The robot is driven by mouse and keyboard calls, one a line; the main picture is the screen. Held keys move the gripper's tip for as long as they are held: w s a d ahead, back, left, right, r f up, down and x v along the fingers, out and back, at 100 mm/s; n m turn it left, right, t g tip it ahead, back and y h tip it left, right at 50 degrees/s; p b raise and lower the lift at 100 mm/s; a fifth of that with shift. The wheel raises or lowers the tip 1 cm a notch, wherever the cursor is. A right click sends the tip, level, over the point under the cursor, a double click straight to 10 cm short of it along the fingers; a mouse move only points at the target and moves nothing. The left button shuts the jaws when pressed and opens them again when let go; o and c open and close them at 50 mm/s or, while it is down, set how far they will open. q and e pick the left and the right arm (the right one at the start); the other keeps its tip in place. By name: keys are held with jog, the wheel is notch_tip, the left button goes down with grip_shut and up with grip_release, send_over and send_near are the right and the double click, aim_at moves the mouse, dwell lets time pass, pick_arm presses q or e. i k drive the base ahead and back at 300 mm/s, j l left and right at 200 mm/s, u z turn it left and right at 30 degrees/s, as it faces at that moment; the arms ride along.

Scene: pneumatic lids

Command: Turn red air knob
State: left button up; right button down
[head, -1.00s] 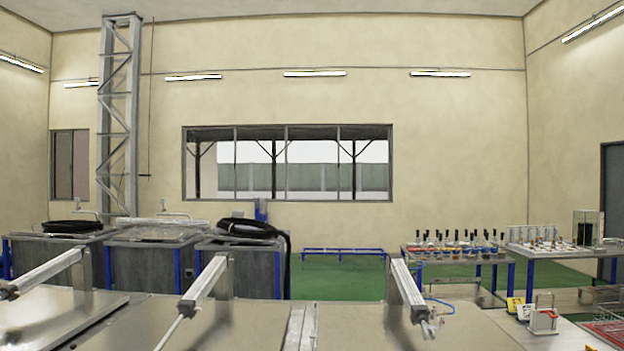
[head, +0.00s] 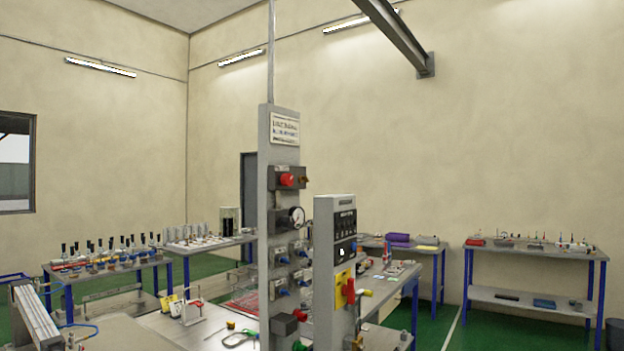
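Neither of my grippers is in view.
A metal bench (head: 150,331) lies in front, with yellow blocks and small tools on it. Blue-legged tables (head: 535,249) with parts stand behind, at left and right. Green floor (head: 480,328) is open at the right. A dark bin (head: 615,334) is at the far right edge.

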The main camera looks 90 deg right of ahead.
aim_at(287, 179)
jog(key=z, duration=2.65)
